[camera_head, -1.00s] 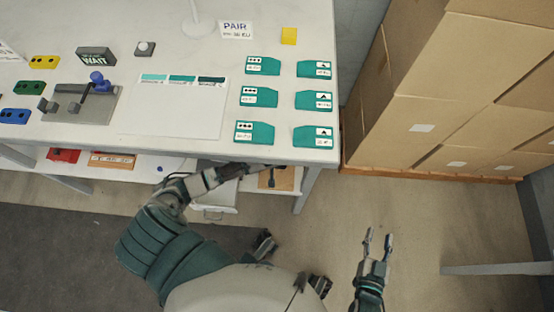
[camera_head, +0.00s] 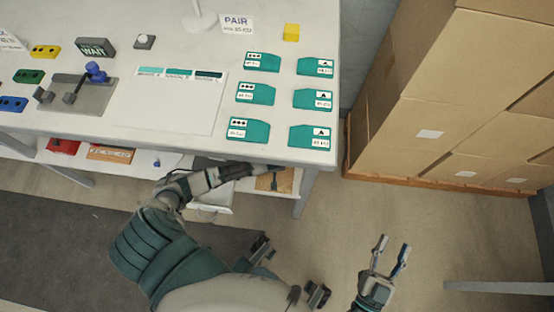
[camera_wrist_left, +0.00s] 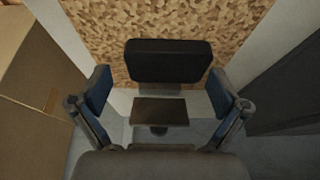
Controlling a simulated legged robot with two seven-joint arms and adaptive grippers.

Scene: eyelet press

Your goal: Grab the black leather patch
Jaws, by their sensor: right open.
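A black patch-like piece (camera_wrist_left: 168,60) with rounded corners lies against a speckled cork-coloured surface (camera_wrist_left: 245,25) in the left wrist view. My left gripper (camera_wrist_left: 160,78) is open, with one finger on each side of the piece and a gap at both sides. A small brown square plate shows below the piece; I cannot tell what it belongs to. In the head view my left gripper (camera_head: 258,169) is at the table's front edge, beside the cork-coloured surface (camera_head: 266,184), its fingers hard to see. My right gripper (camera_head: 392,256) is open and empty above the floor.
The white table (camera_head: 175,100) carries several teal cards (camera_head: 249,128), a lever press (camera_head: 76,95), coloured blocks and a yellow block (camera_head: 291,32). Cardboard boxes (camera_head: 440,120) stand at the right. Below the tabletop is a shelf with a red item (camera_head: 62,147).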

